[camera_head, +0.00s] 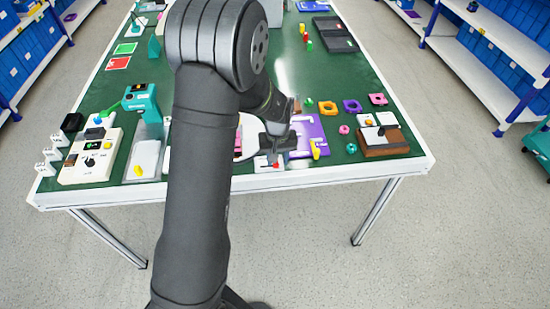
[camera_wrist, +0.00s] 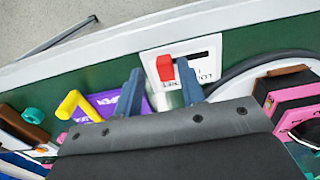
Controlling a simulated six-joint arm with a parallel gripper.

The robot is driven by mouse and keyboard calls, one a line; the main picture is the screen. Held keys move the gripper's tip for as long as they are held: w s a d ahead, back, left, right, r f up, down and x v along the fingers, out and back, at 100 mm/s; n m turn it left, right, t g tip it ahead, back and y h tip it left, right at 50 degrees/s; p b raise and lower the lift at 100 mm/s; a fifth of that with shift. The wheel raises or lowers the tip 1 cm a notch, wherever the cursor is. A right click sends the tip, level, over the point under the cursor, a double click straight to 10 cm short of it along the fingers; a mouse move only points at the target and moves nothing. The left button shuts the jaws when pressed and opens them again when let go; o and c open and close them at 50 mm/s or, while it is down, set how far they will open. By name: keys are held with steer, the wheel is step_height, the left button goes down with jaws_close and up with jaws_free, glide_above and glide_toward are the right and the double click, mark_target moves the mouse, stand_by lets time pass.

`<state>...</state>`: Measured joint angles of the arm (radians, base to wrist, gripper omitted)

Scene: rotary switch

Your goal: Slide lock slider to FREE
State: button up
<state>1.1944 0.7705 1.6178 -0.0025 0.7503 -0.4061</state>
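The lock slider is a red knob (camera_wrist: 165,68) on a small white panel (camera_wrist: 205,50) with a dark slot. In the wrist view the knob stands at the left part of the panel, and the slot runs right from it. Upside-down lettering shows below the slot, partly hidden by a finger; I cannot read it all. In the head view the panel (camera_head: 262,168) lies by the table's front edge. My gripper (camera_wrist: 161,80) is open over the panel. One finger is left of the knob and one right, with gaps showing. My gripper (camera_head: 277,146) also shows in the head view.
A purple board (camera_head: 312,130) with a yellow hook (camera_head: 317,150) stands close to the right in the head view. A brown box with a joystick (camera_head: 383,138) is farther right. My arm hides much of the table's middle. The white front edge (camera_head: 330,174) is close.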

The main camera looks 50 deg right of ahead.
step_height(320, 180, up, 17)
steer(key=shift+r, duration=0.2)
stand_by(0.6)
steer(key=shift+a+f, duration=0.1)
stand_by(0.4)
step_height(320, 180, down, 17)
steer(key=shift+w+f, duration=0.1)
steer(key=shift+f, duration=0.1)
steer(key=shift+w+a+r, duration=0.1)
steer(key=shift+w+a, duration=0.05)
stand_by(0.3)
steer(key=shift+o, duration=0.4)
